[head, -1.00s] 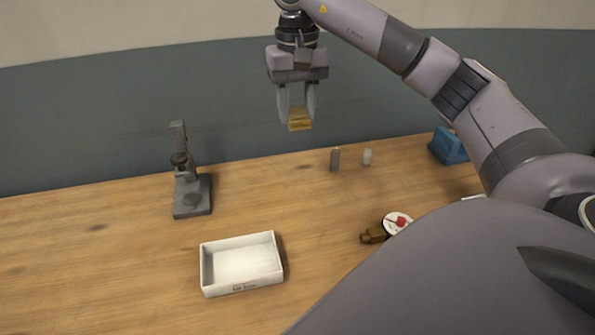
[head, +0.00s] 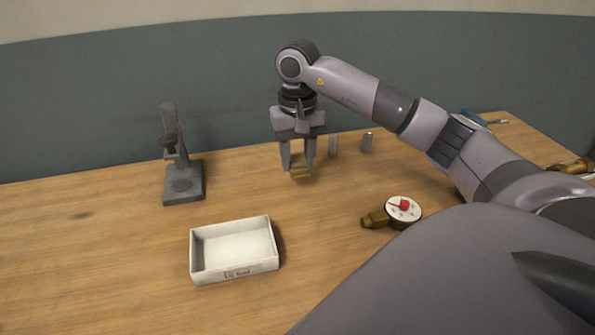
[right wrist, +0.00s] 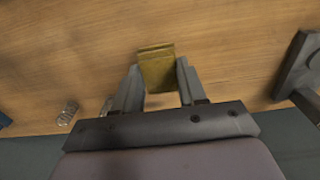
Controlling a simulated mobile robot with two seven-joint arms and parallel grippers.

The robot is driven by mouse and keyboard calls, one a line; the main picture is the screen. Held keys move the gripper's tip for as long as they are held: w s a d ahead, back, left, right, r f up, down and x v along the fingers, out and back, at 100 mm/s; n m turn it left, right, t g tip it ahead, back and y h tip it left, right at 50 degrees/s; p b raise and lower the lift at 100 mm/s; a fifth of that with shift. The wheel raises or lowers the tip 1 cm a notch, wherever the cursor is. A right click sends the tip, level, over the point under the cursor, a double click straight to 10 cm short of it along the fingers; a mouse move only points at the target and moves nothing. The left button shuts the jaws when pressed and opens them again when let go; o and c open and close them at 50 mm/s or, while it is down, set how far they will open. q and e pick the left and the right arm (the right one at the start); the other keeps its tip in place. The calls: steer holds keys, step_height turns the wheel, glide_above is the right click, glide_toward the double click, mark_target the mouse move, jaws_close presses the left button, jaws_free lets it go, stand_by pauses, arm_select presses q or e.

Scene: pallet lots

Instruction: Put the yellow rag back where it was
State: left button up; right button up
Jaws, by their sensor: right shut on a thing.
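The yellow rag (head: 299,166) is a small folded block. My right gripper (head: 298,160) is shut on it, with one finger on each side, and points down over the back of the wooden table. In the right wrist view the rag (right wrist: 157,68) sits between the two fingertips (right wrist: 158,85), with wood behind it. I cannot tell for sure whether the rag touches the table or hangs just above it. My left gripper is not in view.
A white open box (head: 235,273) stands at front left, empty. A grey stand (head: 183,185) is at back left. Two small cylinders (head: 367,142) stand just right of the gripper. A dial gauge (head: 403,211) lies at right. Table between box and gripper is clear.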

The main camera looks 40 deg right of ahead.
mark_target(298, 161)
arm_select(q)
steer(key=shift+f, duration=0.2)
arm_select(e)
steer(key=shift+f, duration=1.9)
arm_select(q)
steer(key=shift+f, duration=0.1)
arm_select(e)
steer(key=shift+f, duration=0.15)
steer(key=o, duration=0.9)
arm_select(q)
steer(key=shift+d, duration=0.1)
arm_select(e)
steer(key=shift+o, duration=0.2)
step_height(298, 161, up, 11)
steer(key=shift+f+p, duration=0.1)
steer(key=shift+p, duration=0.45)
steer(key=shift+r, duration=0.65)
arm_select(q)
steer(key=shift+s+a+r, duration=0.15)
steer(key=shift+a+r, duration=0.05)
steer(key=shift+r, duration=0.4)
arm_select(e)
steer(key=shift+r, duration=0.1)
